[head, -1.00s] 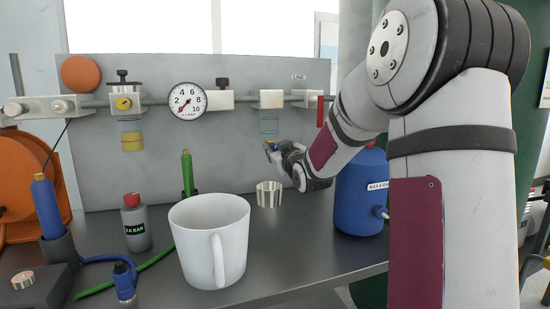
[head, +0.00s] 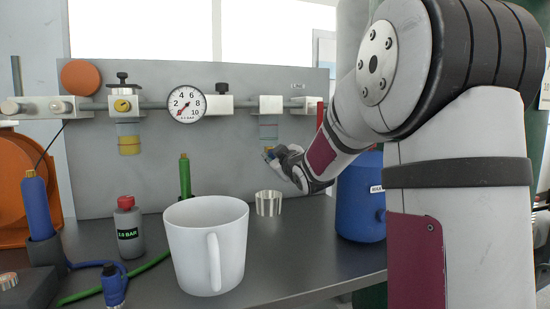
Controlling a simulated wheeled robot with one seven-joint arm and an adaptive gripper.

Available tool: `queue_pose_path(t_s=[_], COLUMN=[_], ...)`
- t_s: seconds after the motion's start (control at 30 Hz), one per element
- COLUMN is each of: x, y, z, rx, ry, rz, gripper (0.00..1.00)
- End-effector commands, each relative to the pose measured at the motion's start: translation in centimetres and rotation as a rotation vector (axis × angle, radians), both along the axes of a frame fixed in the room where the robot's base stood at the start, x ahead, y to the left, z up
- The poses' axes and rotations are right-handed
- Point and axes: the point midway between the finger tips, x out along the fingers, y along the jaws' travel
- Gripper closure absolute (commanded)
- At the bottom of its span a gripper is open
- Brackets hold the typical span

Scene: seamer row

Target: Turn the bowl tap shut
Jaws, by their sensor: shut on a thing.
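A clear bluish bowl (head: 268,131) hangs under a white block (head: 270,105) on the pipe line in front of the grey panel. My gripper (head: 271,154) reaches in from the right, just beneath this bowl. Its fingers are shut on a small part at the bowl's underside, where the bowl tap sits. Blue and orange bits show at the fingertips. The tap itself is mostly hidden by the fingers, so I cannot tell how far it is turned.
A small metal cup (head: 268,204) stands on the bench below my gripper. A large white mug (head: 206,246) stands in front. A blue tank (head: 360,210) is close beside my forearm. A gauge (head: 187,104) and yellow-bottomed bowl (head: 129,143) are further left.

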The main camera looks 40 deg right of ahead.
Motion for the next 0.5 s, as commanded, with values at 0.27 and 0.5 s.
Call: queue_pose_path(t_s=[0.27,0.5], x=[0.02,-0.03], y=[0.01,0.01], z=[0.03,0.01], rx=[0.0,0.001], ry=[-0.001,0.0], rz=[0.001,0.0], gripper=[0.56,0.56])
